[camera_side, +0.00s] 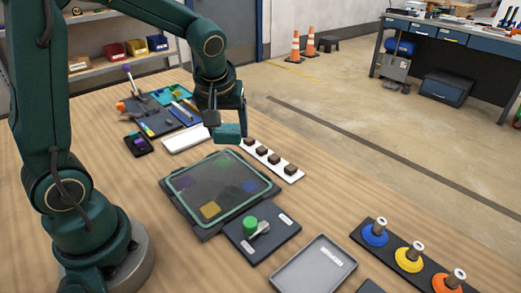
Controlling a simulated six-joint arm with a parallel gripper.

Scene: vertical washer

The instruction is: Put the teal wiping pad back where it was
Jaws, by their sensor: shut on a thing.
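My gripper (228,118) points down and is shut on the teal wiping pad (227,134). The pad is held just beyond the far edge of the dark framed panel (185,209). Whether the pad touches anything below is not clear from this view. The panel has a teal border and a glassy, smudged-looking surface, with yellow, purple and blue patches showing. A white flat piece (185,138) lies left of the pad, and a white strip with several dark brown blocks (270,159) lies to its right.
A dark board with a green knob (250,227) and a grey tray (313,271) stand nearer. A dark rack holds blue, yellow and orange discs (408,260). Tools lie on mats (160,121) behind, beside a small black tray (138,145).

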